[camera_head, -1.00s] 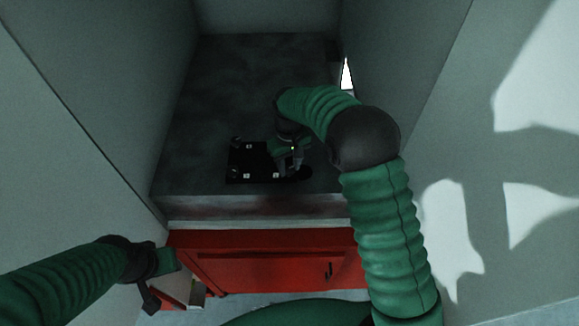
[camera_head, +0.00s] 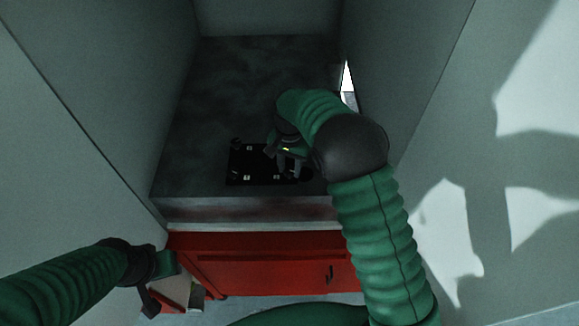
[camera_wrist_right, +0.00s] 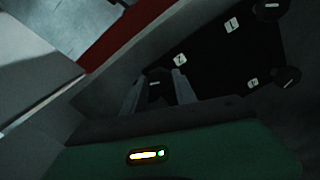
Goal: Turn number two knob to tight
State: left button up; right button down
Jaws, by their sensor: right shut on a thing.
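A black plate (camera_head: 240,165) with small white number labels and round black knobs lies on the grey worktop. In the right wrist view the plate (camera_wrist_right: 208,62) carries a label that reads like 2 (camera_wrist_right: 180,60), beside the number two knob (camera_wrist_right: 155,84), which has a pale mark on top. My right gripper (camera_wrist_right: 157,88) has one finger on each side of this knob and is shut on it. In the head view my right gripper (camera_head: 286,163) covers the plate's right part. My left gripper (camera_head: 157,283) hangs low at the left, away from the plate; its jaw opening is unclear.
Other knobs stand at the plate's corners, one near label 1 (camera_wrist_right: 232,25). Grey walls close in the worktop (camera_head: 250,80) on the left, right and back. A red cabinet front (camera_head: 260,265) with a dark handle lies below its front edge.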

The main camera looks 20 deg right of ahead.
jog(key=shift+w+r+m, duration=0.25)
jog(key=shift+m, duration=0.35)
jog(key=c, duration=1.2)
grip_release()
jog(key=shift+c, duration=0.2)
jog(key=shift+o, duration=1.2)
jog(key=shift+f, duration=0.2)
jog(key=shift+s, duration=0.1)
